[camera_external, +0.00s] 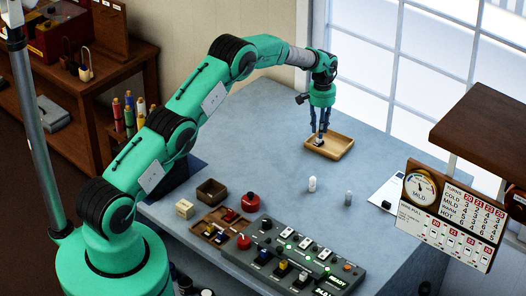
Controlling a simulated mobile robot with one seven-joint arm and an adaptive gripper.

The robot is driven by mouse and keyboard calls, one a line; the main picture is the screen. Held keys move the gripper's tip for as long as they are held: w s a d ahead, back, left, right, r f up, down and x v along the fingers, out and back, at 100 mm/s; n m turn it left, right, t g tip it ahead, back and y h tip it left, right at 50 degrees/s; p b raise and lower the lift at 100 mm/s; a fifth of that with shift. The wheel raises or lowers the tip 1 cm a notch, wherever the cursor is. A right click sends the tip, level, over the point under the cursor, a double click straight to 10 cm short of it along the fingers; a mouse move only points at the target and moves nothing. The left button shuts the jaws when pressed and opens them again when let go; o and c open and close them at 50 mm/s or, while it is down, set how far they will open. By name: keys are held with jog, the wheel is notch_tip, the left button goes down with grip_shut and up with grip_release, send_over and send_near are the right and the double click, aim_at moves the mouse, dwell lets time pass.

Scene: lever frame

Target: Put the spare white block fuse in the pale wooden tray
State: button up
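The pale wooden tray (343,153) lies on the blue-grey table towards the back, near the window. My gripper (319,142) points straight down over the left part of the tray, with its fingertips low at or just above the tray floor. A small light patch shows at the fingertips; it is too small to tell whether it is the white block fuse or part of the fingers. Whether the fingers are open or shut is unclear. A small white upright piece (312,184) stands on the table in front of the tray; I cannot tell whether it is a fuse.
A grey upright piece (348,198) stands right of the white one. A control panel (300,262), a compartment tray (218,229), a dark brown box (211,191), a cream block (184,208) and a red button (250,202) are nearer. A gauge sign (450,215) hangs at right. The table's left middle is clear.

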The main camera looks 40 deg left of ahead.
notch_tip(320, 180, up, 9)
jog(key=shift+f+b, duration=0.2)
jog(key=shift+b, duration=0.25)
dwell(0.6)
